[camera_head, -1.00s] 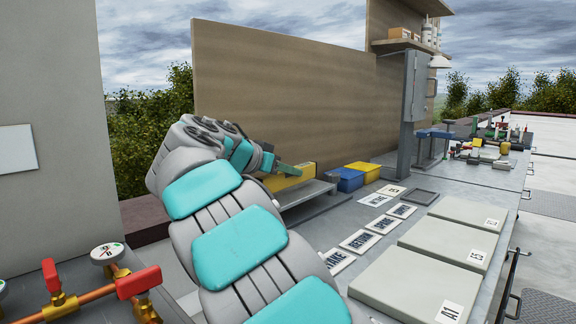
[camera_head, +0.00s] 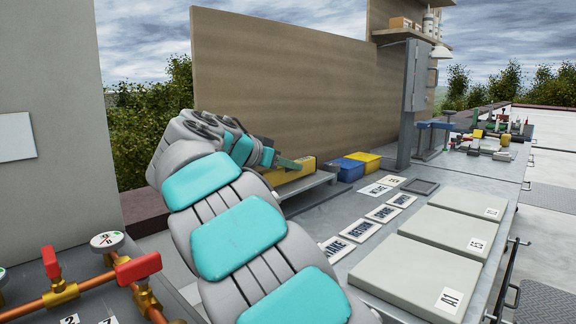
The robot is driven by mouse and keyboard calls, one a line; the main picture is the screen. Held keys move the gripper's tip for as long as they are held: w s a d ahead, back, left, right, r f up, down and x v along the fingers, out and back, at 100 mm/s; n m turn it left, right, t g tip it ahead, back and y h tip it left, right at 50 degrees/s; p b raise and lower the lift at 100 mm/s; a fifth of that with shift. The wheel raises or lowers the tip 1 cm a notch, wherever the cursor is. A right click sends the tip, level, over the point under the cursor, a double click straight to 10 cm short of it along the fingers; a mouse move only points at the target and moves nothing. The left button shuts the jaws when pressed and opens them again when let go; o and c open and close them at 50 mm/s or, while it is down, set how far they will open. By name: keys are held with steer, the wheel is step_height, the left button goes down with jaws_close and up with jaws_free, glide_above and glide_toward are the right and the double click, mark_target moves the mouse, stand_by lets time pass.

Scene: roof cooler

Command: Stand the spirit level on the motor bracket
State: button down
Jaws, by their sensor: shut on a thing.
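A long yellow bar, which looks like the spirit level (camera_head: 296,173), is at my gripper (camera_head: 292,164) at the far end of my arm. My gripper is shut on it, though the arm's end hides part of the grip. The level lies lengthwise along a low grey stand, which looks like the motor bracket (camera_head: 318,182), by the foot of the tall brown panel. I cannot tell whether the level touches the bracket or hangs just above it. The near part of the bracket is hidden behind my arm.
Blue (camera_head: 347,169) and yellow (camera_head: 364,161) bins stand just right of the bracket. Label cards (camera_head: 366,224) and pale slabs (camera_head: 457,232) lie on the grey bench. Copper pipes with red valves (camera_head: 138,267) are at the near left. A grey post (camera_head: 408,105) rises behind.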

mark_target(266, 171)
steer(key=shift+f, duration=0.3)
steer(key=c, duration=0.6)
jaws_free()
steer(key=shift+b+v, duration=0.65)
steer(key=shift+v, duration=3.25)
steer(key=shift+r, duration=0.1)
